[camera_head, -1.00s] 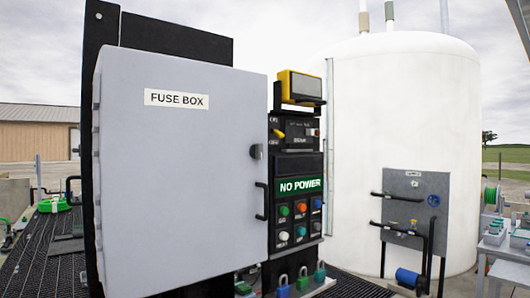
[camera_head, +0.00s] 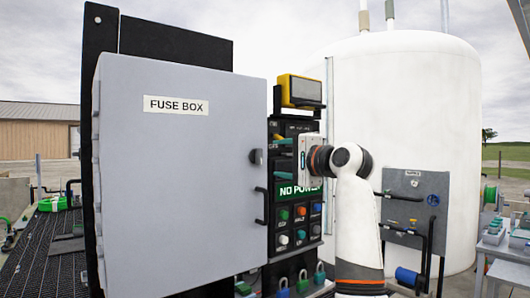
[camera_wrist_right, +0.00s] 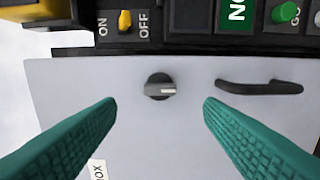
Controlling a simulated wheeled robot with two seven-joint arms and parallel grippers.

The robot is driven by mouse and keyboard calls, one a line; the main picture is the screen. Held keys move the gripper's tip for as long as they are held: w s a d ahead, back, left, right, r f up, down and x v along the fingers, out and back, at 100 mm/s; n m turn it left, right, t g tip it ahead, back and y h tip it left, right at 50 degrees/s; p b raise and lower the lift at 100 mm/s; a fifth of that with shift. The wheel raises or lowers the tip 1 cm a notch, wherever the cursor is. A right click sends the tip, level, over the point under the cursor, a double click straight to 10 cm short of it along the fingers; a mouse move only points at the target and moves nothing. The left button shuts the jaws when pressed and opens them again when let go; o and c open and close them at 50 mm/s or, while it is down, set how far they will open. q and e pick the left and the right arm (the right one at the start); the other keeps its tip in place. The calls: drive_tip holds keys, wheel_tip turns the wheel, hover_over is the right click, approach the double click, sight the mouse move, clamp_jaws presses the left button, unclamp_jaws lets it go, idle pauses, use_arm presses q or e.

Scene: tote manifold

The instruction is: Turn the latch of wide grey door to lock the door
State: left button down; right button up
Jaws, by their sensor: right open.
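The wide grey door (camera_head: 180,190), labelled FUSE BOX, looks closed in the head view. Its latch (camera_head: 256,157) is a small dark knob near the right edge, above a black handle (camera_head: 261,205). In the right wrist view the latch (camera_wrist_right: 159,87) is a round dark knob with a light grey lever lying sideways. My right gripper (camera_head: 290,158) is just right of the latch in the head view. In the wrist view its green fingers (camera_wrist_right: 160,104) are spread wide on either side of the latch, not touching it. My left gripper is not in view.
A black control panel with a NO POWER sign (camera_head: 300,190) and coloured buttons stands right of the door. A yellow device (camera_head: 300,91) sits on top. Padlocks (camera_head: 302,281) hang below. A white tank (camera_head: 410,110) stands behind my right arm.

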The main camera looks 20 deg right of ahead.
sight(261, 157)
drive_tip(key=p+x, duration=0.2)
drive_tip(key=x, duration=0.4)
drive_tip(key=shift+r+p, duration=0.2)
drive_tip(key=shift+p, duration=0.1)
drive_tip(key=shift+w+a+f, duration=0.15)
drive_tip(key=shift+w+a, duration=0.05)
drive_tip(key=shift+w, duration=0.35)
drive_tip(key=c, duration=1)
